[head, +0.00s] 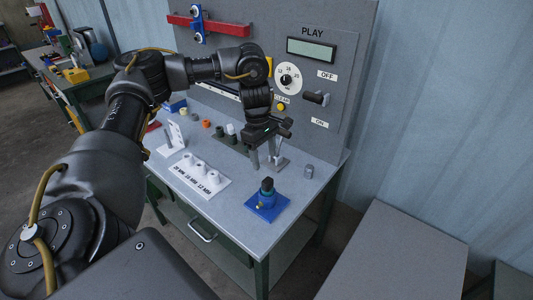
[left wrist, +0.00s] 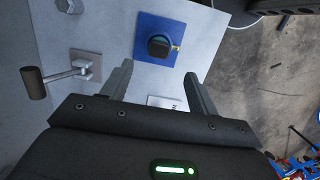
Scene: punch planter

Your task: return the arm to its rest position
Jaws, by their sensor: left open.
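My left gripper (head: 264,163) hangs over the grey worktable (head: 238,210), its fingers pointing down in front of the upright panel. In the left wrist view the same gripper (left wrist: 157,70) has its two fingers spread, with nothing held between them. A blue plate (head: 280,207) carrying a dark-topped fixture (head: 267,188) sits near the table's front right. The blue plate (left wrist: 147,24) and dark fixture (left wrist: 158,45) also show beyond the fingertips in the left wrist view, apart from them. My right gripper is not in view.
The grey panel (head: 345,110) with dial (head: 288,77), display and lever (head: 316,98) rises close behind the gripper. A white labelled block (head: 213,188) and several small cylinders stand left of it. A hammer-shaped fitting (left wrist: 84,66) is left in the wrist view. A grey cylinder (head: 308,171) stands right.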

